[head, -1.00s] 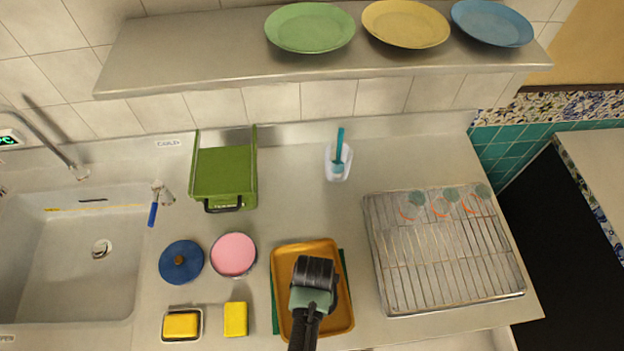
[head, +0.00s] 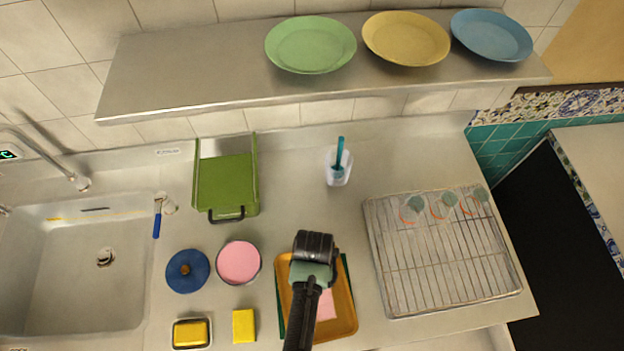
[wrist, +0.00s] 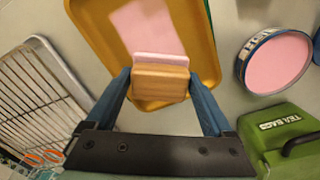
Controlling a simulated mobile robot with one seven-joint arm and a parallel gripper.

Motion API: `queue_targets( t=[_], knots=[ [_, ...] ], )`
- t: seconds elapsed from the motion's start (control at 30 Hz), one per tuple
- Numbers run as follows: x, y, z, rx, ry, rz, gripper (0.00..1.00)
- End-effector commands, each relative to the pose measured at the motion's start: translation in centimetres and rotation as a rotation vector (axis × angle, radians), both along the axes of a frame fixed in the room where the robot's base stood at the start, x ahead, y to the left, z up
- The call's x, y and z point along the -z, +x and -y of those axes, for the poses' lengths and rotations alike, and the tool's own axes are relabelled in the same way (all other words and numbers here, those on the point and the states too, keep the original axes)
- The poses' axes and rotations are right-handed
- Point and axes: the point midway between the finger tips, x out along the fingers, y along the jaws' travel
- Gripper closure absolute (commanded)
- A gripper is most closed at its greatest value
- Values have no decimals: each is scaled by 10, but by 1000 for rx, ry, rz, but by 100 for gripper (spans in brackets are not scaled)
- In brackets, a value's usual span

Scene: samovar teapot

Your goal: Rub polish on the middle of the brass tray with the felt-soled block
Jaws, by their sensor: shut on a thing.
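The brass tray (head: 346,322) lies at the front of the counter on a green mat (head: 281,308). It also shows in the wrist view (wrist: 198,30). A pale pink patch of polish (head: 327,305) lies on its middle, seen as a band in the wrist view (wrist: 145,27). My gripper (wrist: 160,80) is shut on the wooden block (wrist: 160,87), whose pinkish felt sole (wrist: 160,59) faces the tray. The block overlaps the tray's back edge in the wrist view; I cannot tell whether it touches. In the head view my gripper (head: 312,268) hides the block.
An open tin of pink polish (head: 239,262) stands left of the tray, beside its blue lid (head: 187,271). Yellow sponges (head: 243,325) lie in front. A green tea-bag box (head: 226,187) stands behind. A wire drying rack (head: 440,255) is right.

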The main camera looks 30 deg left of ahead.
Motion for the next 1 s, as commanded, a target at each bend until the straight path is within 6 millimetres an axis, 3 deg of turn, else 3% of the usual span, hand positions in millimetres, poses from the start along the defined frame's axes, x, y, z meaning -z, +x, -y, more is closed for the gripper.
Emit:
queue_targets(
  t=[0.1, 0.4, 1.0],
  knots=[
    [-16, 3, 0, 1, 0, 1, 58],
    [-37, 7, 0, 1, -1, -1, 58],
    [-37, 7, 0, 1, 0, 0, 58]
  ],
)
